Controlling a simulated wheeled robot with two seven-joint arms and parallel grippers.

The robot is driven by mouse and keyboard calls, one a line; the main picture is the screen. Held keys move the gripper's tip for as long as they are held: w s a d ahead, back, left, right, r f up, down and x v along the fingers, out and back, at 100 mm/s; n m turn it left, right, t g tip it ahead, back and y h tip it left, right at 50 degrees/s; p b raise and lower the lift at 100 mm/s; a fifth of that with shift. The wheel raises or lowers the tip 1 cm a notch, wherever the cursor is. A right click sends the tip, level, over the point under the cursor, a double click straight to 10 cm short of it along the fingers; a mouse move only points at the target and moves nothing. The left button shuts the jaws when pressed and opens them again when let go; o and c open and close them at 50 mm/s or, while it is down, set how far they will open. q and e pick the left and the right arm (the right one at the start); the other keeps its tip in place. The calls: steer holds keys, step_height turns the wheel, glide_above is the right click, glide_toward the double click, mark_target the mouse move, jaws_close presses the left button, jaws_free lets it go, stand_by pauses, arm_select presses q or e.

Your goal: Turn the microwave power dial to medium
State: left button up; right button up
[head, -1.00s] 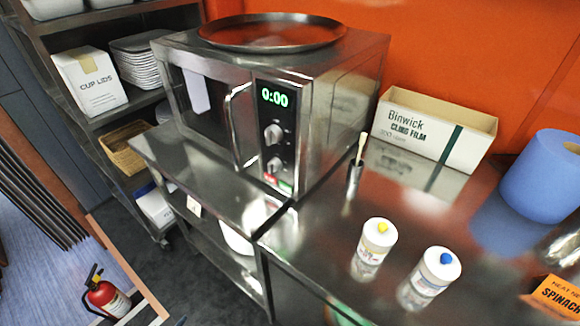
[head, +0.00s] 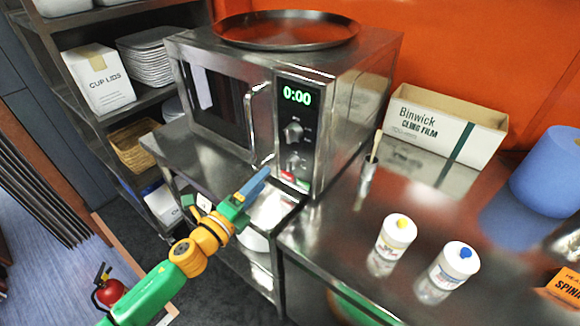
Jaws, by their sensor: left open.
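The steel microwave (head: 345,120) stands on a steel counter, with its door closed and its display (head: 297,96) reading 0:00 in green. Two dials sit below the display: an upper dial (head: 293,132) and a lower dial (head: 295,163). Their markings are too small to read. My left gripper (head: 258,183), with blue fingers on a green and yellow arm, is in front of the microwave, below and left of the lower dial and apart from both dials. Seen edge-on, its fingers overlap, and nothing shows between them. My right gripper is not in view.
A round steel tray (head: 285,30) lies on top of the microwave. A shelf rack stands at left.

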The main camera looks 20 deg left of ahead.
mark_target(292, 164)
arm_select(q)
steer(key=w+d+m+g+h+p, duration=0.1)
steer(key=w+d+m+h, duration=0.2)
steer(key=w+d+m, duration=0.1)
steer(key=w+m, duration=0.1)
steer(key=w, duration=0.1)
steer(key=shift+w+d+r+m, duration=0.25)
steer(key=shift+w+r+m, duration=0.05)
steer(key=shift+w+m, duration=0.1)
steer(key=shift+s, duration=0.15)
jaws_close()
